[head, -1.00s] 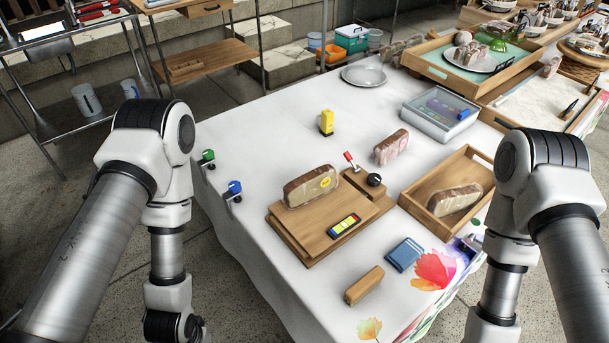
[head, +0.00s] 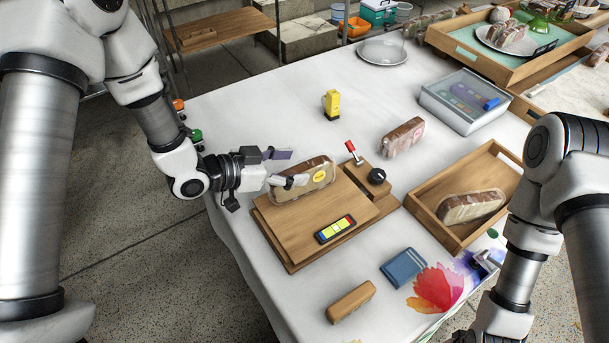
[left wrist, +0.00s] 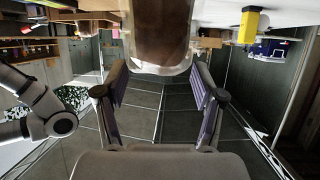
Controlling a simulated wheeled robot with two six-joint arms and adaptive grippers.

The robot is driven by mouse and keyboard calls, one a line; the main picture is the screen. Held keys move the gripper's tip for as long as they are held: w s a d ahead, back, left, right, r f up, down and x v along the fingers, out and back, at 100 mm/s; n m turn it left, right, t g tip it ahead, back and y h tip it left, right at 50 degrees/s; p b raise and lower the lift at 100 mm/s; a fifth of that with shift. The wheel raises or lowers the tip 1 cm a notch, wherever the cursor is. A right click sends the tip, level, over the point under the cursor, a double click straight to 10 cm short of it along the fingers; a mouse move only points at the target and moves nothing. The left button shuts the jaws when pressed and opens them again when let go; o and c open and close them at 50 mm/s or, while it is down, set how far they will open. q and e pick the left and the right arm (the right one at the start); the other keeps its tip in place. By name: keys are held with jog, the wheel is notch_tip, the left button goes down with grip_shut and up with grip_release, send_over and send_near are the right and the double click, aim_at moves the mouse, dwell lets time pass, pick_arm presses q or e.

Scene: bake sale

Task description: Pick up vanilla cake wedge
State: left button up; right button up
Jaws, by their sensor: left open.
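A wrapped brown-and-cream cake wedge (head: 318,176) with a yellow round label lies on the left back part of a wooden board (head: 301,228). Its label text is too small to read, so I cannot confirm that it is vanilla. My left gripper (head: 293,168) is open at the wedge's left end. One finger shows behind that end and the other in front of it. In the left wrist view the wedge (left wrist: 162,35) is at top centre, ahead of and between the spread fingers (left wrist: 158,75). Contact cannot be told.
A pink-labelled wedge (head: 403,138) lies behind right, and another wedge (head: 470,206) is in a wooden tray (head: 421,211). A red-tipped lever (head: 352,150) and black knob (head: 377,176) stand beside the board. A yellow device (head: 332,105) stands behind. The white table is clear at the back left.

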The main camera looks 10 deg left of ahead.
aim_at(321, 167)
pick_arm(q)
jog(key=x, duration=0.2)
jog(key=shift+w+d+f, duration=0.1)
jog(key=shift+w+d, duration=0.05)
jog(key=shift+d, duration=0.25)
jog(key=c, duration=0.8)
